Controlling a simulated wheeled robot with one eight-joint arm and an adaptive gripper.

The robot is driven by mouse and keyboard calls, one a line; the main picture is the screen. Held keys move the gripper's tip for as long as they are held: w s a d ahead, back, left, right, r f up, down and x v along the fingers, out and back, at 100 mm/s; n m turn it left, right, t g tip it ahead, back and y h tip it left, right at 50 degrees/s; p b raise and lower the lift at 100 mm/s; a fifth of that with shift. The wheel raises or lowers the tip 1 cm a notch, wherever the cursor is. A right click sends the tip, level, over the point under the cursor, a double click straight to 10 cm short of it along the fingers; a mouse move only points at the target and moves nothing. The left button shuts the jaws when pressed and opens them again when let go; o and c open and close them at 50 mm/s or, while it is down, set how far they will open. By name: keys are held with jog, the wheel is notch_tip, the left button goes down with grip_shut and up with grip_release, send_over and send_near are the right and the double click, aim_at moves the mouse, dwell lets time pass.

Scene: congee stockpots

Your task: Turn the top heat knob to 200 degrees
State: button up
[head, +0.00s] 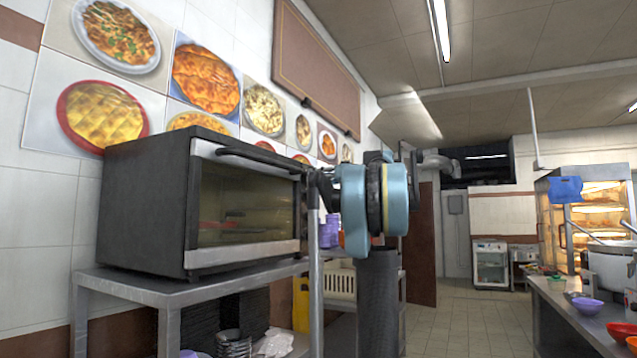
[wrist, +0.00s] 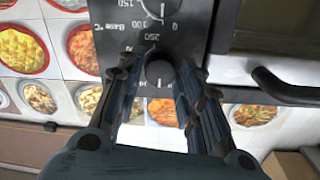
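The toaster oven (head: 235,195) stands on a metal shelf at left in the head view, its door facing right. My gripper (head: 314,180) is at the right end of its front and hides the control panel there. The wrist view looks upside down, with wall posters below the oven. In it, a round dark heat knob (wrist: 159,73) sits between the two open fingers of my gripper (wrist: 158,68), with a visible gap on each side. Its dial marks are partly hidden, so its setting is unclear. Another knob (wrist: 154,8) is cut off at the picture's upper edge.
The oven door handle (wrist: 290,88) juts out beside the panel in the wrist view. The metal shelf (head: 190,290) carries the oven. A counter (head: 570,315) with bowls runs along the right. The floor (head: 455,325) between is clear.

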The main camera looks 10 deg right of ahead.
jog(key=shift+d, duration=0.1)
jog(key=c, duration=0.4)
jog(key=shift+m, duration=0.3)
jog(key=m+g, duration=0.1)
jog(key=m, duration=2.1)
jog(key=shift+w, duration=0.1)
jog(key=shift+f+m+g, duration=0.1)
jog(key=shift+m+g, duration=0.2)
